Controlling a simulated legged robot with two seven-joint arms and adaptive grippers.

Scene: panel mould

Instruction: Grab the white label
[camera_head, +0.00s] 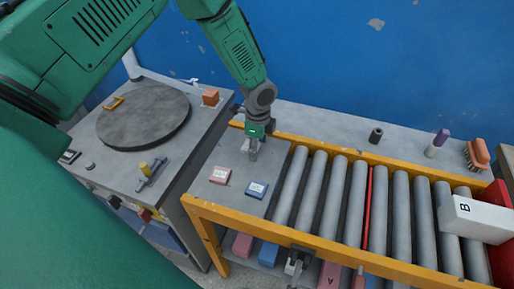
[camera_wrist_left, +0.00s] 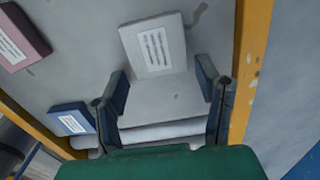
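A pale grey-white block with a white printed label (camera_wrist_left: 153,45) lies on the grey plate, just beyond my left fingertips in the left wrist view. In the head view it is mostly hidden by the gripper. My left gripper (camera_wrist_left: 162,77) is open and empty, its two fingers spread wide. In the head view the left gripper (camera_head: 252,150) points down over the far part of the grey plate (camera_head: 215,195). My right gripper is not clearly seen.
A pink labelled block (camera_head: 220,175) and a blue labelled block (camera_head: 257,189) lie nearer on the plate. Yellow rails (camera_head: 335,160) edge the roller conveyor (camera_head: 325,195). A white box marked B (camera_head: 478,218) stands at right. A round turntable (camera_head: 143,117) is left.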

